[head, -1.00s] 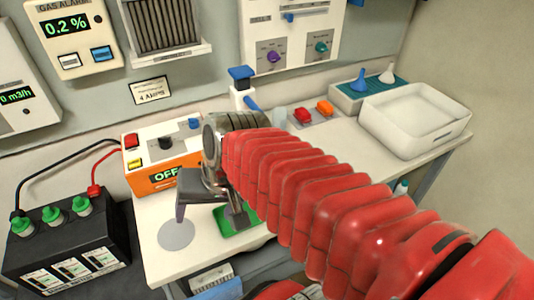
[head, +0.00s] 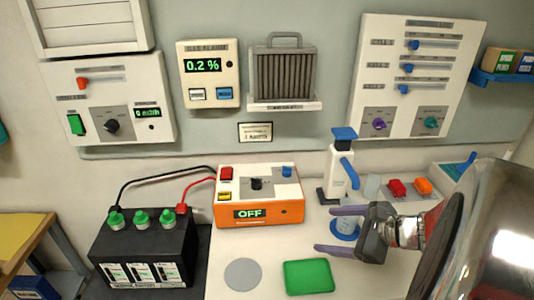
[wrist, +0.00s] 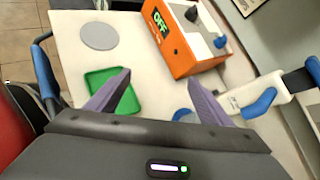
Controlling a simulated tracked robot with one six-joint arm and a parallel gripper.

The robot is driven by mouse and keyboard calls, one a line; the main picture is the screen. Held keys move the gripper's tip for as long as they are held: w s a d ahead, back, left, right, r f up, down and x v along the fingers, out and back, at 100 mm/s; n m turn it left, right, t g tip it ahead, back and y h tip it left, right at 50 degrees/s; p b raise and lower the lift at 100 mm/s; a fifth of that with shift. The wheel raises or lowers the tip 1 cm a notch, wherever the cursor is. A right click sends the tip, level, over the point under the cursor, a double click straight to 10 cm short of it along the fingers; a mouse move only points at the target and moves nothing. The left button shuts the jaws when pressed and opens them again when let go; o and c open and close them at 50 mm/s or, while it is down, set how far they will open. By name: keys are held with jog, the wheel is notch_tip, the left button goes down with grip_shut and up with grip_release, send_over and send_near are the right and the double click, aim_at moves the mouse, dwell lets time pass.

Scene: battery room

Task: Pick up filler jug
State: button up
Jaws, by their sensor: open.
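The filler jug (head: 337,181), white with a blue cap and a blue handle or spout, stands upright on the white bench right of the orange charger. In the wrist view the jug (wrist: 247,96) lies to the right of my fingers, partly cut by the right edge. My gripper (head: 331,231) is open and empty, in front of and below the jug in the head view. In the wrist view the two purple fingers of my gripper (wrist: 158,79) are spread over the bench. They are apart from the jug.
The orange charger (head: 270,211) reads OFF. A black battery (head: 150,250) with red and black leads stands at left. A green tray (head: 309,277), grey disc (head: 243,274) and blue round piece (head: 345,228) lie on the bench. Red and orange switches (head: 408,187) sit to the right.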

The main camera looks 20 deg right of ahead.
aim_at(354, 220)
jog(key=s+d+f+m+t+h, duration=0.1)
jog(key=s+d+m+t+h, duration=0.2)
jog(key=d+m, duration=0.6)
jog(key=d+h, duration=0.1)
jog(key=d, duration=0.4)
jog(key=shift+s+d+t, duration=0.15)
jog(key=shift+t, duration=0.25)
jog(key=x, duration=0.8)
jog(key=shift+w+f, duration=0.15)
jog(key=shift+w, duration=0.15)
jog(key=shift+x, duration=2.65)
jog(key=shift+s+f, duration=0.1)
jog(key=shift+c, duration=0.5)
